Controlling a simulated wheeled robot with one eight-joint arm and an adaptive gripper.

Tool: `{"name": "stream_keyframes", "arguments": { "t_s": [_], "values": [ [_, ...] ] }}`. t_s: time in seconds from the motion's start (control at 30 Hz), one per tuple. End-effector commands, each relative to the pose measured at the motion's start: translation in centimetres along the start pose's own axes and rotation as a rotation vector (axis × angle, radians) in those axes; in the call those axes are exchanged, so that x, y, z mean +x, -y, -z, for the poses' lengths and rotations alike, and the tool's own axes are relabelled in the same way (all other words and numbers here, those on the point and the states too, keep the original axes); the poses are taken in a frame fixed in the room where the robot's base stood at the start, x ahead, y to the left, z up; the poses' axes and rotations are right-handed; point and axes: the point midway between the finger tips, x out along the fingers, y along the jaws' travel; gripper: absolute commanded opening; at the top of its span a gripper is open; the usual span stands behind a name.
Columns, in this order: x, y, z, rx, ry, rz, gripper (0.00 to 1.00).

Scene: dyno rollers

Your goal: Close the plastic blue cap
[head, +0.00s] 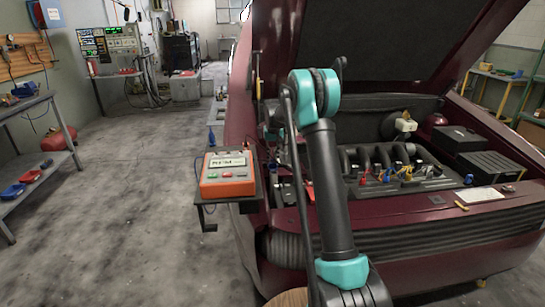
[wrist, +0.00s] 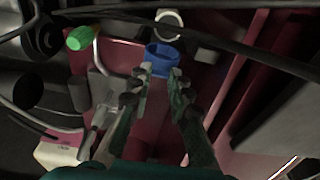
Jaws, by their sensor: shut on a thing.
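The blue plastic cap (wrist: 162,56) shows at the upper middle of the wrist view as a round blue rim with a darker inside. My gripper (wrist: 161,74) reaches up to it from below, with one fingertip at each side of its near edge, and is shut on it. The fingertips partly cover its lower side. I cannot tell how the cap sits on what is under it. In the head view my own arm and the car's front corner hide the cap and the fingertips.
A pale round ring (wrist: 170,20) lies just beyond the cap, and a green cap (wrist: 78,38) is at left. Dark hoses cross above. In the head view, the raised hood (head: 385,45) hangs over the engine bay, and an orange tester (head: 228,175) stands left of the car.

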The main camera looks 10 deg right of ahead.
Motion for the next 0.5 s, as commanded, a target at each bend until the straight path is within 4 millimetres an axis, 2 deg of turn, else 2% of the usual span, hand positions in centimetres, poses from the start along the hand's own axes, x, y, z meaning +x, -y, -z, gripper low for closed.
{"name": "stream_keyframes", "arguments": {
  "t_s": [0.5],
  "values": [
    [-0.4,0.0,-4.1,-0.001,-0.467,0.000,0.00]
  ]
}}
